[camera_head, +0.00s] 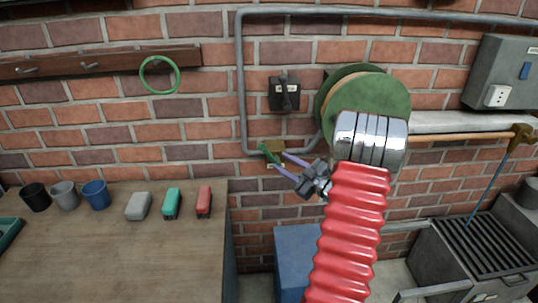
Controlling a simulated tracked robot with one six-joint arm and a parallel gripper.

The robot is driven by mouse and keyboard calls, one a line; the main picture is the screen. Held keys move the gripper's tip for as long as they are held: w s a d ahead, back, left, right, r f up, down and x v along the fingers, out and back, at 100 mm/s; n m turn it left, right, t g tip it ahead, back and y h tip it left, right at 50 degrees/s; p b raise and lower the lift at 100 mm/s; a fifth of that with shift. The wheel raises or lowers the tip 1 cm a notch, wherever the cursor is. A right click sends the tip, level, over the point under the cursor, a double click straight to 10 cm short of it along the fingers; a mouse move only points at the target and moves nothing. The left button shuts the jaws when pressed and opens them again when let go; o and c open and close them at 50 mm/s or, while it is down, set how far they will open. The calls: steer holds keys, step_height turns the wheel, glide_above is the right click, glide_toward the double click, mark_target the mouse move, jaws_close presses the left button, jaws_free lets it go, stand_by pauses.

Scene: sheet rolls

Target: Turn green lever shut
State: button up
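A green lever (266,151) sits on a brass valve (276,147) low on the grey wall pipe. The lever slants down to the right, across the front of the valve. My gripper (277,160) has reached the valve from the lower right. Its two purple fingers are spread apart, with the lever's lower end at or between their tips. I cannot tell whether either finger touches the lever.
A green hose reel (345,90) hangs just above my arm. A black switch box (284,92) is on the wall above the valve. A blue box (295,255) stands below. A wooden bench (110,255) with cups and small blocks is at left.

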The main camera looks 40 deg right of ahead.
mark_target(270, 155)
steer(key=w, duration=0.8)
steer(key=shift+w+d, duration=0.1)
jaws_close()
stand_by(0.4)
steer(key=shift+d, duration=0.15)
